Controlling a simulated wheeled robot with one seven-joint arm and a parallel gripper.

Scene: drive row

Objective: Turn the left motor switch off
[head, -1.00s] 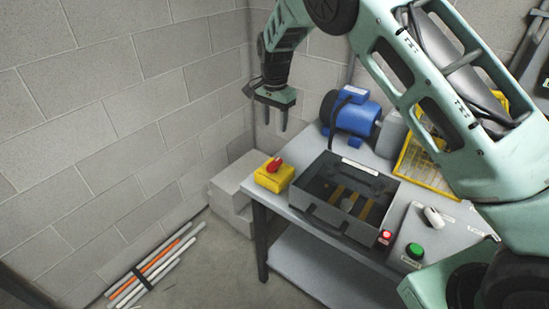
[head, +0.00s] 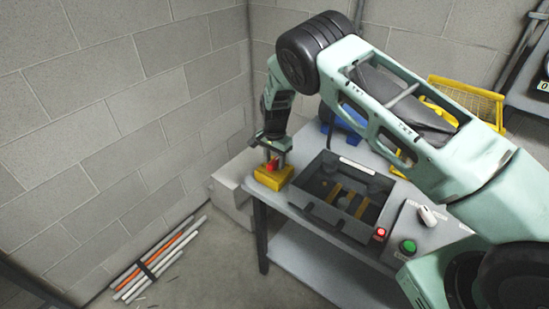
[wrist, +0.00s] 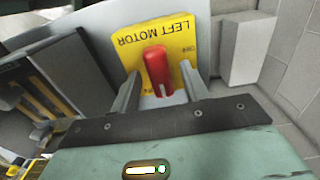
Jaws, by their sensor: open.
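The left motor switch is a yellow box (head: 272,179) on the left corner of the bench, with a red handle (head: 272,165) on top. In the wrist view its yellow plate (wrist: 183,38) reads LEFT MOTOR, upside down in the picture, and the red handle (wrist: 157,69) points along the picture's vertical. My gripper (head: 273,158) is right over the switch, pointing down. In the wrist view my gripper (wrist: 160,84) is open, with one finger on each side of the red handle. I cannot tell whether either finger touches it.
An open grey tray (head: 322,213) stands on the bench beside the switch. A blue motor (head: 345,122) is partly hidden behind my arm.

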